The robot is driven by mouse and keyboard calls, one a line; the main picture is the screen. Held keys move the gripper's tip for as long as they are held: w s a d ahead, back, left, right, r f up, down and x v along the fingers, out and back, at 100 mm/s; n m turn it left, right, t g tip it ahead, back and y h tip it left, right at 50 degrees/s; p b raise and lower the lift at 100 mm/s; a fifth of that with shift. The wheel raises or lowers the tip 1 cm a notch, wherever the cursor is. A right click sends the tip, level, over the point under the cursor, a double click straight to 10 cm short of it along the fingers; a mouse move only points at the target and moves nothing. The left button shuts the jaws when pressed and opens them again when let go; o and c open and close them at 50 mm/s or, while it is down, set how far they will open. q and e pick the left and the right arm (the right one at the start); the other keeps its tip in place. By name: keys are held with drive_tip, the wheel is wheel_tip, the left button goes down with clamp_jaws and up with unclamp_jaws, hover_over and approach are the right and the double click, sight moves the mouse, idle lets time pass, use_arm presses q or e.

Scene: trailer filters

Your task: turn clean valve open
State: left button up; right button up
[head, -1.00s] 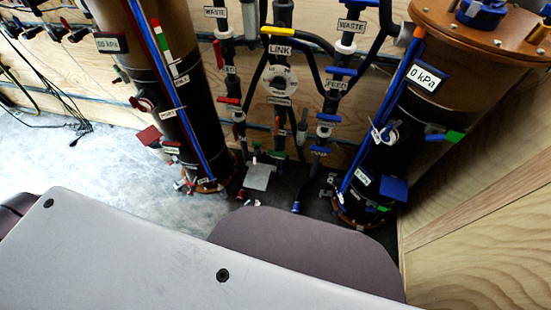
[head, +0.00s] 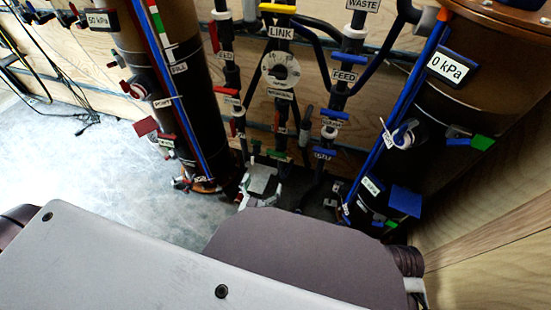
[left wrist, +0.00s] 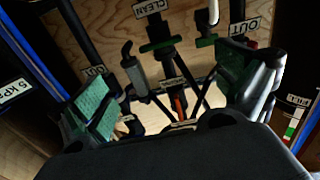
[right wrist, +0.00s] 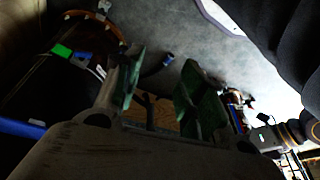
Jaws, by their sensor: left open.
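In the left wrist view the CLEAN label (left wrist: 151,8) is at the top, with a dark green valve handle (left wrist: 158,46) just below it. The handle lies across its dark pipe. My left gripper (left wrist: 165,92) is open, its green-padded fingers apart on either side of the pipe; nothing is between the pads. In the head view a green handle (head: 276,153) shows low on the central pipe, and my left gripper (head: 261,190) is below it, partly hidden by my body. My right gripper (right wrist: 160,88) is open and empty, with floor and dark cylinder parts beyond it.
A second green handle (left wrist: 207,42) sits beside the CLEAN one, near an OUT label (left wrist: 243,33). Tall filter cylinders stand left (head: 150,90) and right (head: 490,70) of the pipes, with protruding valves. A wooden wall (head: 510,215) closes the right side. Open floor (head: 70,155) lies left.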

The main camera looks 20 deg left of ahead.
use_arm(q)
drive_tip(key=shift+r, duration=0.1)
use_arm(e)
drive_tip(key=shift+r, duration=0.15)
use_arm(q)
drive_tip(key=shift+w, duration=0.15)
drive_tip(key=b, duration=0.2)
approach(276, 156)
drive_tip(key=w, duration=0.5)
drive_tip(key=shift+w+b, duration=0.3)
drive_tip(key=shift+w+r+b, duration=0.1)
drive_tip(key=shift+w+b, duration=0.25)
drive_tip(key=shift+w, duration=1.7)
use_arm(e)
drive_tip(key=a+f, duration=0.1)
drive_tip(key=a+f+t+y, duration=0.1)
drive_tip(key=f, duration=0.1)
drive_tip(key=shift+w+f, duration=0.1)
drive_tip(key=shift+w, duration=0.3)
drive_tip(key=shift+s, duration=0.1)
